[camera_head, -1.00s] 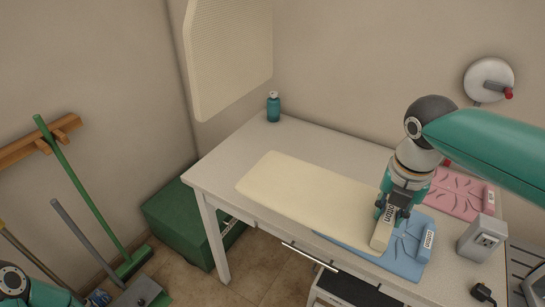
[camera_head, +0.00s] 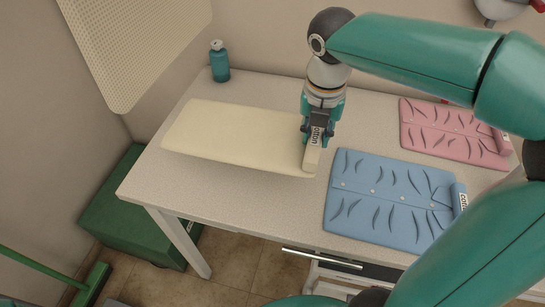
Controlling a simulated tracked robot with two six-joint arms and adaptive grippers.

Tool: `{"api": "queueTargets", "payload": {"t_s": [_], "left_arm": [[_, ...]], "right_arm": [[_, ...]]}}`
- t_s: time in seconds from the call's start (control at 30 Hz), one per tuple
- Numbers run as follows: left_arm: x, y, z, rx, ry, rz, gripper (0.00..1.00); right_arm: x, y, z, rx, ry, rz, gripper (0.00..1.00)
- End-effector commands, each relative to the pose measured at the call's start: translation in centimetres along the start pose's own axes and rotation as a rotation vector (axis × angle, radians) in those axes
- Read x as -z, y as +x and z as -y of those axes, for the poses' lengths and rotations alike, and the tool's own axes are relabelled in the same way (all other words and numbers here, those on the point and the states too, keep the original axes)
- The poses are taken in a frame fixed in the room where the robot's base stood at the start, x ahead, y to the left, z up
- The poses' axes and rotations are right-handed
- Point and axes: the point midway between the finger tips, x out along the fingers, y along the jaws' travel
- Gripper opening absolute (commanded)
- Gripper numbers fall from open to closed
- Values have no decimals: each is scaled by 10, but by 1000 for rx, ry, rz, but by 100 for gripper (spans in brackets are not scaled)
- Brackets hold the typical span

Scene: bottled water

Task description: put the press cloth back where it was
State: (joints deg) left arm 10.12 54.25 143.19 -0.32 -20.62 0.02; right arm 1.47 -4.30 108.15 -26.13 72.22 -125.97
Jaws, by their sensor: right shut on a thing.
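The press cloth, a long cream rectangle (camera_head: 225,133), lies over the left part of the white table (camera_head: 250,212). Its front edge casts a shadow, and I cannot tell whether it touches the tabletop or hangs just above it. My right gripper (camera_head: 317,138) points down at that end and is shut on the press cloth. The fingertips are partly hidden. My left gripper is out of view.
A blue folded garment (camera_head: 385,195) lies just right of the press cloth, apart from it. A pink garment (camera_head: 450,132) lies behind it. A teal bottle (camera_head: 219,62) stands at the back left corner. A green box (camera_head: 125,225) is on the floor at left.

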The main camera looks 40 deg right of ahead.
Motion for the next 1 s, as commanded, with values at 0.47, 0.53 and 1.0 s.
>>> {"api": "queueTargets", "payload": {"t_s": [0.47, 0.53, 1.0], "left_arm": [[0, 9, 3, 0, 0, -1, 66], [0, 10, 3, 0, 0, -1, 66], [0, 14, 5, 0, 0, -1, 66]], "right_arm": [[7, 61, 4, 3, 9, -2, 0], [8, 67, 4, 3, 10, -2, 0], [11, 99, 4, 1, 9, 0, 0]]}}
